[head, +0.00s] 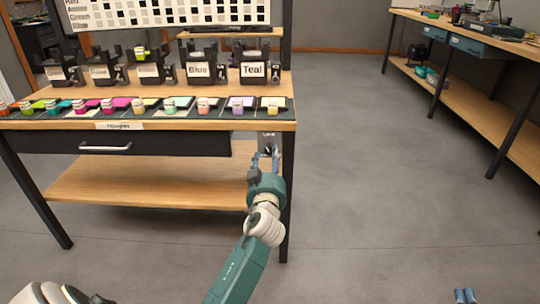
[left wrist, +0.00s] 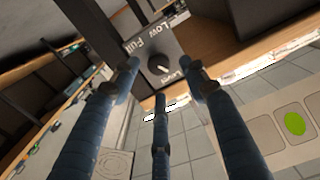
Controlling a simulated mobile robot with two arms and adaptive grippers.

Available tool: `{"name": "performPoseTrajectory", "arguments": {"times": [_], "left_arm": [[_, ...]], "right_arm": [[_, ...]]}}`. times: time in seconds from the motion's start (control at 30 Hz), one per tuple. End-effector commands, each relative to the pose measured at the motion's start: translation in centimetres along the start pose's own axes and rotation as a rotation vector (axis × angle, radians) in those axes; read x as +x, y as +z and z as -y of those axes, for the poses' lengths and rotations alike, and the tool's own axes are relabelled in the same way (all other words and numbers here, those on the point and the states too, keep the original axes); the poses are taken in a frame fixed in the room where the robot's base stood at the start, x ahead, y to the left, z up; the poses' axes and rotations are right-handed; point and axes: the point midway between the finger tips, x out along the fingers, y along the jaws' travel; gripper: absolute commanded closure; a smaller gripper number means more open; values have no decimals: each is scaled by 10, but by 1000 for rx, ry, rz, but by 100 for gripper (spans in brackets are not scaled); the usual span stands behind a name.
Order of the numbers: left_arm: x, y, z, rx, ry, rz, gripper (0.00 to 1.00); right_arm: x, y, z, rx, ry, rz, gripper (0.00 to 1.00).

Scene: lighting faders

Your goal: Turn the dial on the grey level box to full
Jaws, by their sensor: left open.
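The grey level box (head: 276,137) hangs under the right front of the table, marked "Level". In the left wrist view the box (left wrist: 190,42) fills the upper middle, with "Low" and "Full" lettering that looks turned over. Its round black dial (left wrist: 158,64) has a pale pointer mark; its exact setting is hard to read. My left gripper (head: 266,160) is at the box front, partly hiding the dial in the head view. Its blue fingers (left wrist: 161,76) are open and spread around the dial's outline, with no clear contact. My right gripper's (head: 465,296) fingertips show at the bottom edge.
The table (head: 150,124) carries a row of coloured sliders and several labelled holders, including Blue (head: 200,72) and Teal (head: 253,70). A drawer handle (head: 105,148) and a lower shelf (head: 150,185) lie left of the box. The floor to the right is clear.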

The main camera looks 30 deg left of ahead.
Motion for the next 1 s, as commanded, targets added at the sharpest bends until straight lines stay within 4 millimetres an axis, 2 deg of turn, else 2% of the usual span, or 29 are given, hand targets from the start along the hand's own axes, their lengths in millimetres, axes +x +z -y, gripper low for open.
{"name": "performPoseTrajectory", "arguments": {"times": [0.1, 0.23, 0.6, 0.67, 0.83, 1.0], "left_arm": [[20, 1, 0, 4, -1, -1, 56], [33, 1, 0, 1, 0, 0, 56], [39, 1, 0, 1, 0, 1, 56], [39, 1, 0, 1, 0, 1, 66], [39, 0, 0, 1, 0, 1, 99], [39, 0, 0, 2, 0, -1, 100]], "right_arm": [[1, -13, 2, 1, -4, -62, 100], [1, -25, 3, 2, -7, -113, 100], [1, -32, 4, 3, -8, -138, 100], [1, -32, 4, 3, -8, -138, 100], [1, -32, 4, 3, -8, -138, 100], [1, -32, 4, 3, -8, -138, 100]]}}
